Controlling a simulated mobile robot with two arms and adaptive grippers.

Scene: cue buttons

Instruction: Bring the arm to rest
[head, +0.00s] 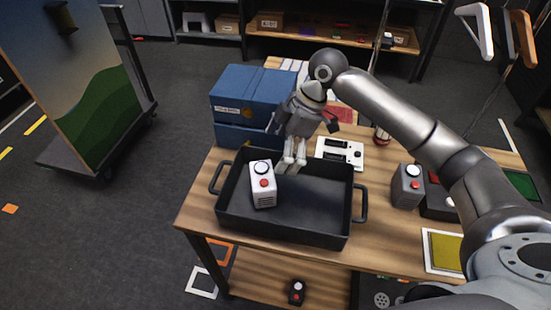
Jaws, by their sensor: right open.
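My right arm reaches in from the right over the wooden table (385,240). My right gripper (290,168) points down over the back part of the black tray (295,233), and its fingers are apart with nothing seen between them. A white button box (263,192) with a white round top and a red button stands inside the tray, just left of the gripper. A small gap shows between the fingers and the box. I cannot tell whether the fingertips touch the tray floor. My left gripper is not in view.
Blue boxes (252,95) stand behind the tray. A white switch panel (340,152) lies behind its right side. A grey button box (408,186) and a yellow pad (446,250) are at the right. Another button box (297,292) sits on the lower shelf.

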